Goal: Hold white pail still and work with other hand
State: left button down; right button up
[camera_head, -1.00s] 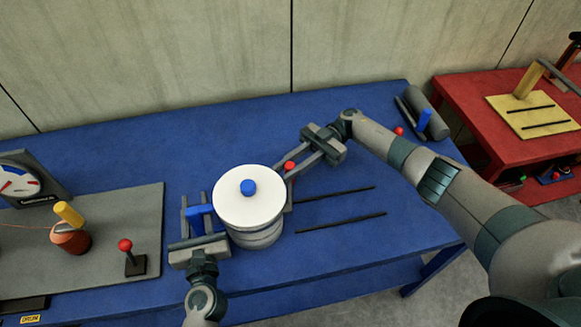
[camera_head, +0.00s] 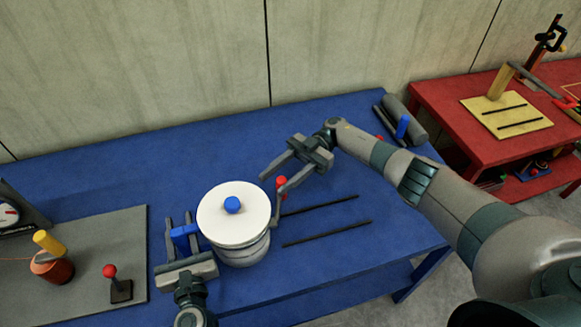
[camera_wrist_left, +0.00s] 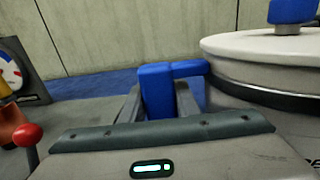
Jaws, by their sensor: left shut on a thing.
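The white pail (camera_head: 244,254) stands on the blue table with a round white lid (camera_head: 215,213) and a blue knob (camera_head: 232,205) on top. A blue handle (camera_head: 183,232) sticks out from its left side. My left gripper (camera_head: 181,235) is shut on this handle, one finger on each side; the left wrist view shows the blue handle (camera_wrist_left: 157,90) between the fingers. A red ball knob (camera_head: 281,182) on a grey arm stands at the pail's right rear side. My right gripper (camera_head: 272,184) is open, its fingertips near the red knob on either side. Contact is unclear.
Two dark slots (camera_head: 325,219) mark the table right of the pail. A grey board (camera_head: 80,270) at left holds a red-knobbed lever (camera_head: 110,271) and an orange spool (camera_head: 52,266). A grey cylinder (camera_head: 404,118) lies at back right. A red table (camera_head: 450,98) stands beyond.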

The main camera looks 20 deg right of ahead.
jog(key=shift+v, duration=2.75)
jog(key=shift+w+a, duration=0.1)
jog(key=shift+w, duration=0.05)
